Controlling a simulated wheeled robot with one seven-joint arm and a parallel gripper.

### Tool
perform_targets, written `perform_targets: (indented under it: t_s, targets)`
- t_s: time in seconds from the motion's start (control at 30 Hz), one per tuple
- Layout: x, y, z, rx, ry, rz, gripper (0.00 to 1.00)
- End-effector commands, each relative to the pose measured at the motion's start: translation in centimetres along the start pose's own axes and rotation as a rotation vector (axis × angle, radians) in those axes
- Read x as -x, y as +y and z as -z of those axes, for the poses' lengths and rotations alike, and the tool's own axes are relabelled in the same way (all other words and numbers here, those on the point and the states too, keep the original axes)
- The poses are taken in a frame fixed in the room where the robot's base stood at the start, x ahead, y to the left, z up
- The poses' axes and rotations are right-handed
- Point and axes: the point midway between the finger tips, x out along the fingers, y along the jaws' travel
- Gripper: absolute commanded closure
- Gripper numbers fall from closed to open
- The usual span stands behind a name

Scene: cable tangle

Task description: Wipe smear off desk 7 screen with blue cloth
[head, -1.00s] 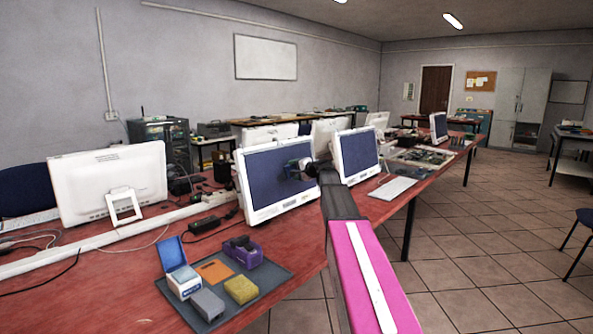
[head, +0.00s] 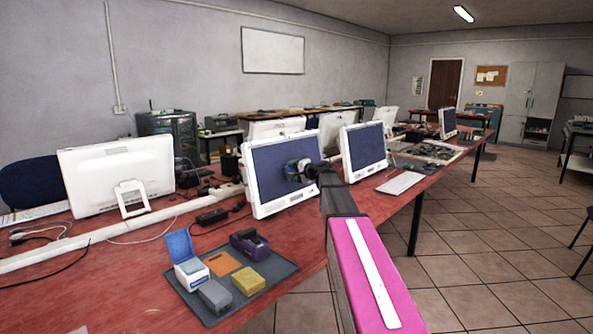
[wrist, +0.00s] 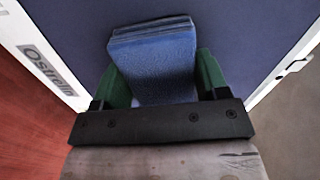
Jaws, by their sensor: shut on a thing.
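The blue cloth (wrist: 155,70) is a folded, textured pad held between my gripper's green fingers in the wrist view. My gripper (head: 298,170) is shut on it, in front of the dark blue screen (head: 272,172) of the nearer front-facing monitor in the head view. I see no smear on the visible part of the screen. The desk number does not show.
A second front-facing monitor (head: 363,150) stands to the right, with a keyboard (head: 401,182) before it. A grey mat (head: 270,281) with small items, including a yellow sponge (head: 248,281), lies on the red desk (head: 120,285). A white monitor (head: 120,178) faces away at left.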

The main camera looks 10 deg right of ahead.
Motion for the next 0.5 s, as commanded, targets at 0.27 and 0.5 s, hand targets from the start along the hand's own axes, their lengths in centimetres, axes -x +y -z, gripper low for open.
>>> perform_targets:
  t_s: [0.27,0.5]
  targets:
    - [0.1,0.2,-0.9,0.000,0.000,0.000,0.52]
    - [0.0,0.5,-2.8,0.000,0.000,0.000,0.52]
